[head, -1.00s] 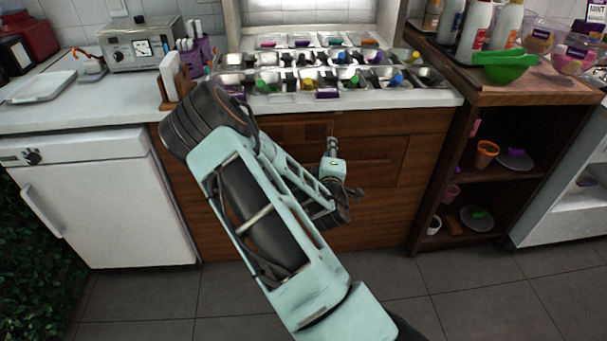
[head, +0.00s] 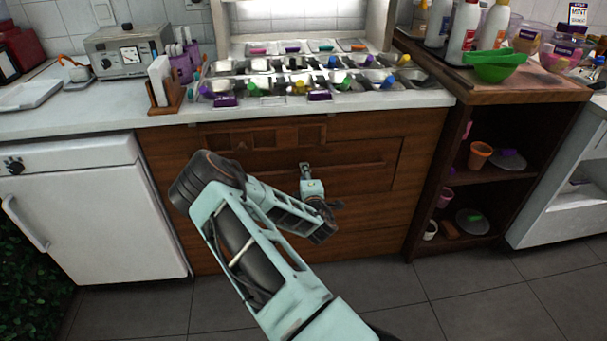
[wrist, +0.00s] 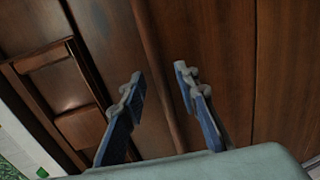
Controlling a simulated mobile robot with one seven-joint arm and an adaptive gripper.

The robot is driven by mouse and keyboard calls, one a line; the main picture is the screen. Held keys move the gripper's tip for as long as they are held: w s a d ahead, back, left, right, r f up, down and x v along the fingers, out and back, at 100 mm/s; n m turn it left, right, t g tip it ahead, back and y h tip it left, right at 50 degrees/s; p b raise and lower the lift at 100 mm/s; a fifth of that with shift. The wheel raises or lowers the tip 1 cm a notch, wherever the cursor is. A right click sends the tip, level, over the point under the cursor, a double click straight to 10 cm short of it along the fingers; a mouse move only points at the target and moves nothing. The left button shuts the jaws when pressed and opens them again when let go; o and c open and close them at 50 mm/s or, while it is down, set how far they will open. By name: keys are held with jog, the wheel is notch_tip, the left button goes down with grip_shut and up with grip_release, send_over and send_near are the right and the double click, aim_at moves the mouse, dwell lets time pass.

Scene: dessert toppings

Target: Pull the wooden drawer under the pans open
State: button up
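The wooden drawer (head: 365,150) is in the brown counter front below the pans. It looks shut, with a long horizontal ridge across its front; the head view does not clearly show any gap. My gripper (head: 305,168) is in front of it, around the ridge's height. In the wrist view, my gripper (wrist: 163,92) is open, its two blue-padded fingers apart. The wooden ridge (wrist: 158,65) shows between and beyond the fingers. I cannot tell whether a finger touches the wood. My arm hides part of the lower front.
The metal pans (head: 300,82) with coloured handles sit in the counter top above. A white appliance (head: 95,210) stands at the left. An open shelf (head: 490,180) with cups stands at the right. The tiled floor (head: 480,300) in front is clear.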

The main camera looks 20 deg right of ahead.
jog(key=shift+x, duration=1.35)
grip_shut()
